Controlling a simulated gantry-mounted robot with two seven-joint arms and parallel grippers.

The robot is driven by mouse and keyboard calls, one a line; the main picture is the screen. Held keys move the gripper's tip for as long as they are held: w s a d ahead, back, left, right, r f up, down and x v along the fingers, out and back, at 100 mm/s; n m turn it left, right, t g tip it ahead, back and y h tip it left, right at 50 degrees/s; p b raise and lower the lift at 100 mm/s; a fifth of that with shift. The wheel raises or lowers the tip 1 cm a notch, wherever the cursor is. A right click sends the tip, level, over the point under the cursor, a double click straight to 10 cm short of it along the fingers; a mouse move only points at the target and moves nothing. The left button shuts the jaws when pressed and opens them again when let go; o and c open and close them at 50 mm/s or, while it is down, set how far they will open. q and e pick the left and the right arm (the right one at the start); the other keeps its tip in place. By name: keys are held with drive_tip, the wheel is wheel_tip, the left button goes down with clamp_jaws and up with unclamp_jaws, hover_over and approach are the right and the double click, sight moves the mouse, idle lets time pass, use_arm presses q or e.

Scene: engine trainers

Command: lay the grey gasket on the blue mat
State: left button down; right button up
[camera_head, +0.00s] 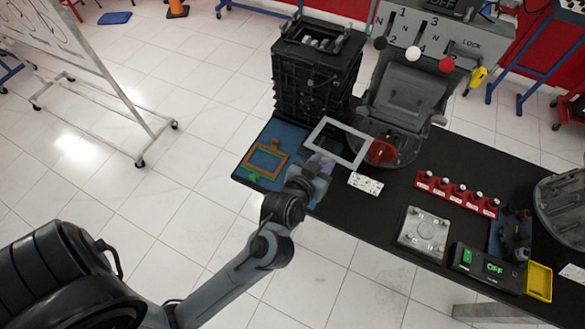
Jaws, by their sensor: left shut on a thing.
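The grey gasket (345,129) is a thin rectangular frame with an open middle. My left gripper (321,161) is shut on it near its lower left side. The gasket appears to be held over the table, partly over the right side of the blue mat and partly over the black top; its exact height is hard to tell. The blue mat (287,136) lies at the table's left end. An orange frame (252,157) and a green piece (262,172) are on its left part. My left gripper and wrist hide its lower right part. My right gripper is not in view.
A black engine block (310,80) stands right behind the mat. A grey housing (405,95) and a red round part (381,152) are to the right. A white plate (366,184) lies near the gripper. A red rack (456,194) stands further right on the black table (395,205).

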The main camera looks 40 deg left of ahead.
use_arm(q)
drive_tip(key=d+f+n+y+b, duration=0.1)
drive_tip(key=d+f+b, duration=0.2)
drive_tip(key=f+b, duration=1.6)
drive_tip(key=a+f+b, duration=0.1)
drive_tip(key=a+f, duration=0.2)
drive_tip(key=a+f+b, duration=0.1)
drive_tip(key=a+f, duration=0.2)
drive_tip(key=a, duration=0.1)
drive_tip(key=a+f+b, duration=0.1)
drive_tip(key=a+f, duration=0.2)
drive_tip(key=a, duration=0.1)
drive_tip(key=shift+s+a+b, duration=0.15)
drive_tip(key=shift+s+b, duration=0.15)
drive_tip(key=shift+f+g+b, duration=0.3)
drive_tip(key=shift+f+b, duration=0.7)
drive_tip(key=shift+f, duration=0.95)
drive_tip(key=shift+f, duration=0.15)
drive_tip(key=c, duration=0.8)
unclamp_jaws()
